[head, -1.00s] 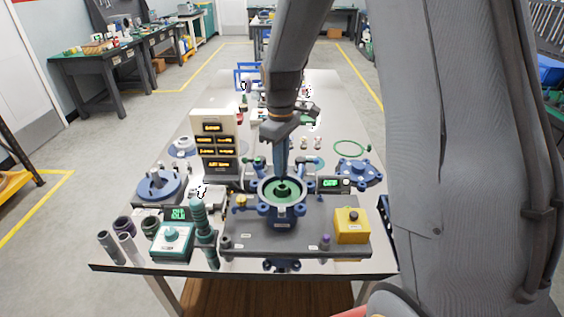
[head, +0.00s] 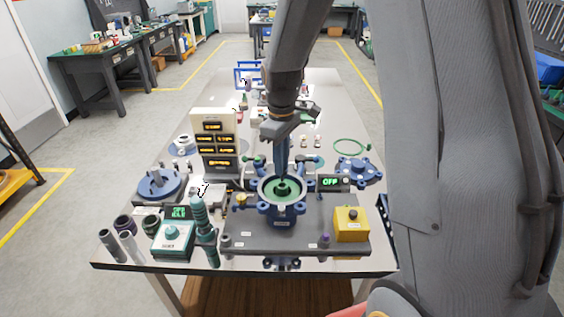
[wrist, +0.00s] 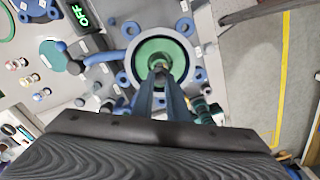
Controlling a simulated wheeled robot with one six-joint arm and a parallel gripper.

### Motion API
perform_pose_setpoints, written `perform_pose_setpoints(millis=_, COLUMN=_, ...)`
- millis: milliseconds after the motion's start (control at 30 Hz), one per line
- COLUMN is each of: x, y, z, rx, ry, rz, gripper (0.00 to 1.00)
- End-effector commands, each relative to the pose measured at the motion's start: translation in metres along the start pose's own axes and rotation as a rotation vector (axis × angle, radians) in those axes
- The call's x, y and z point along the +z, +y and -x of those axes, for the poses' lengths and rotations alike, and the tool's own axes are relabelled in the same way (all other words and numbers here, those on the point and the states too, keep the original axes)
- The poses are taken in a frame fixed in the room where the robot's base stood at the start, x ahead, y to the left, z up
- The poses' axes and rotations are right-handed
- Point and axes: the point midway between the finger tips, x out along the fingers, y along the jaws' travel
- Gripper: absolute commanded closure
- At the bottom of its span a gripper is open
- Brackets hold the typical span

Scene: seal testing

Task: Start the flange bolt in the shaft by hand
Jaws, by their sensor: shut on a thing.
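The blue flanged housing (head: 264,209) stands on a dark base plate near the front of the bench. Its round bore has a green inside (head: 270,191), with the shaft (head: 283,189) at the centre. My gripper (head: 282,178) points straight down over the shaft, its fingertips at the shaft's top. In the wrist view, the narrow fingers (wrist: 158,75) come together over the middle of the green bore (wrist: 150,50). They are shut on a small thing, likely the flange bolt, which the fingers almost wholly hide. I cannot tell how deep it sits.
A display (head: 329,182) reading OFF stands right of the housing, a yellow button box (head: 351,226) at the front right. A blue cover (head: 357,171) lies farther right. Blue arms surround the housing.

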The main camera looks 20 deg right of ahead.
Motion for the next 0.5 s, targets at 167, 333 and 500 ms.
perform_pose_setpoints(millis=167, x=0.0000, y=0.0000, z=-0.0001, rx=0.000, ry=0.000, rz=0.000, gripper=1.00)
perform_pose_setpoints(millis=333, x=0.0000, y=0.0000, z=-0.0007, rx=0.000, ry=0.000, rz=0.000, gripper=1.00)
perform_pose_setpoints(millis=500, x=0.0000, y=-0.0001, z=-0.0047, rx=-0.001, ry=-0.001, rz=0.000, gripper=1.00)
